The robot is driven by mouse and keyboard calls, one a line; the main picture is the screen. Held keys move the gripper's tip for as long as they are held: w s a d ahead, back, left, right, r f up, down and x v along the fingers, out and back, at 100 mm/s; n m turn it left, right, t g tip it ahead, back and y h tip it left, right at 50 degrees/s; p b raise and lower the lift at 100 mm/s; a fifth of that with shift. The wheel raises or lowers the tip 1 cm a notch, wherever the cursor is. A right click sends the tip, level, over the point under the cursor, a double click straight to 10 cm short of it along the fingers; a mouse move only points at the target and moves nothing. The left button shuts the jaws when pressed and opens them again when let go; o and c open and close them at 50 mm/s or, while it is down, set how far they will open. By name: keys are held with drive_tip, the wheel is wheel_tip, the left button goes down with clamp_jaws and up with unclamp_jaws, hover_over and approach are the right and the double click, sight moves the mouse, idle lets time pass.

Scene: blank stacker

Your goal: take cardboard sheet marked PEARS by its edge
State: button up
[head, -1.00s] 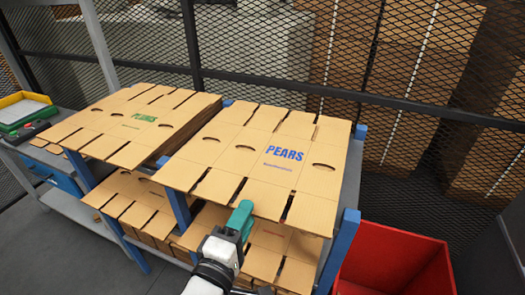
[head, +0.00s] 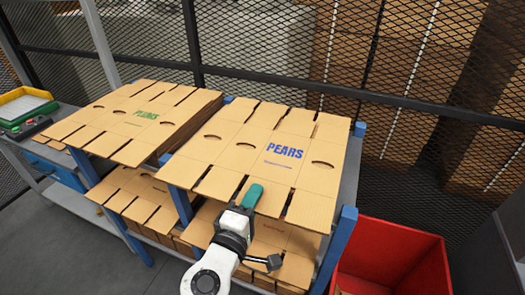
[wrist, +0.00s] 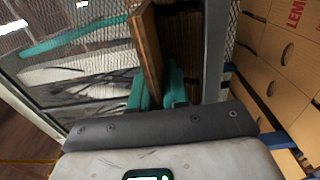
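The cardboard sheet marked PEARS (head: 250,150) in blue lies flat on top of the right-hand stand in the head view. My gripper (head: 252,196) is at its front edge, with one teal finger over the top face. In the wrist view a brown cardboard edge (wrist: 148,50) runs between the two teal fingers of my gripper (wrist: 156,92). The fingers are close on both sides of it. Whether they press on it I cannot tell. The lower finger is hidden in the head view.
A sheet with green print (head: 120,125) lies on a stack at left. A lower shelf holds more sheets (head: 290,240), one with red letters. Blue posts (head: 340,245) flank the stand. A red bin (head: 400,260) stands at right, a mesh fence (head: 260,60) behind.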

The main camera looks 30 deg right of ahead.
clamp_jaws()
